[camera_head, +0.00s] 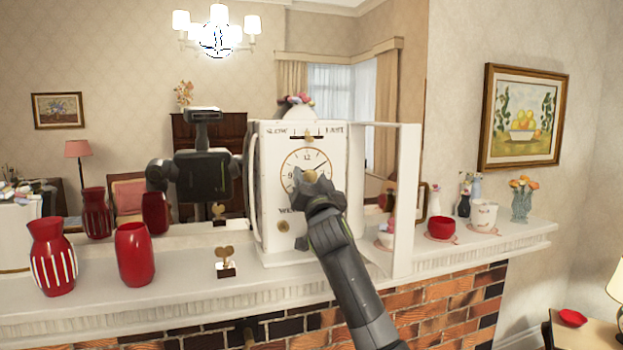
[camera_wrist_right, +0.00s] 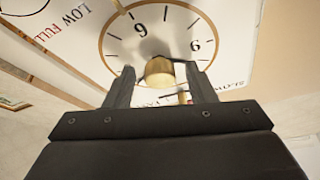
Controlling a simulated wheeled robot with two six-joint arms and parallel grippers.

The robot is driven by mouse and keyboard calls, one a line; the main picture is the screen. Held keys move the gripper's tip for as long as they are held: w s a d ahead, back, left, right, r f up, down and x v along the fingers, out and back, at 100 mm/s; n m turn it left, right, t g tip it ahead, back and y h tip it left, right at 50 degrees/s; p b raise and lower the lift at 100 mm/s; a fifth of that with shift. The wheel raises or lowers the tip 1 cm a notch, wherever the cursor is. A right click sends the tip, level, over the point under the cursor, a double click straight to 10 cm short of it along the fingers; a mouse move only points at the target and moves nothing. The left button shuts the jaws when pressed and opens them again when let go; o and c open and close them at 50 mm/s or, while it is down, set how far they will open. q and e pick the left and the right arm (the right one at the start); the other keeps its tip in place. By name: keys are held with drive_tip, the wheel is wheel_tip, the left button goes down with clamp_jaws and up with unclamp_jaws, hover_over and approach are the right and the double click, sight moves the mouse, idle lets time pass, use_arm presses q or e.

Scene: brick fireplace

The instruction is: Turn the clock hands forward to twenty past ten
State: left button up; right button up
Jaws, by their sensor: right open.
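The white clock (camera_head: 272,215) stands on the mantel, its round dial (camera_head: 300,157) facing me and its door (camera_head: 408,200) swung open to the right. My right gripper (camera_head: 312,177) is at the dial's middle and covers much of its lower half. One dark hand (camera_head: 321,167) shows toward the upper right; the other I cannot make out. In the right wrist view the dial (camera_wrist_right: 125,42) appears upside down. The open fingers of my right gripper (camera_wrist_right: 159,85) stand either side of a brass knob (camera_wrist_right: 159,72); I cannot tell whether they touch it. My left gripper is not in view.
A brass key on a small stand (camera_head: 225,262) is left of the clock on the mantel (camera_head: 180,290). Red vases (camera_head: 135,254) stand farther left. A red bowl (camera_head: 440,228) and a white cup (camera_head: 484,217) are right of the door. A mirror behind reflects me.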

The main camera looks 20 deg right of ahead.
drive_tip(key=c, duration=1)
drive_tip(key=shift+o, duration=0.2)
drive_tip(key=m+b, duration=0.1)
drive_tip(key=b, duration=0.1)
drive_tip(key=m+h+b, duration=0.1)
drive_tip(key=m+b, duration=0.1)
drive_tip(key=shift+a+f+g, duration=0.1)
drive_tip(key=shift+f+g, duration=0.15)
drive_tip(key=shift+g, duration=0.05)
drive_tip(key=m+h+b, duration=0.1)
drive_tip(key=m+b, duration=0.1)
drive_tip(key=shift+r+m+g, duration=0.1)
drive_tip(key=shift+m+g, duration=0.2)
drive_tip(key=shift+r+m+g+h+b, duration=0.1)
drive_tip(key=shift+m+g+h+b, duration=0.3)
drive_tip(key=shift+m, duration=0.6)
drive_tip(key=o, duration=1)
drive_tip(key=shift+h, duration=0.3)
drive_tip(key=shift+c, duration=0.2)
drive_tip(key=shift+r, duration=0.1)
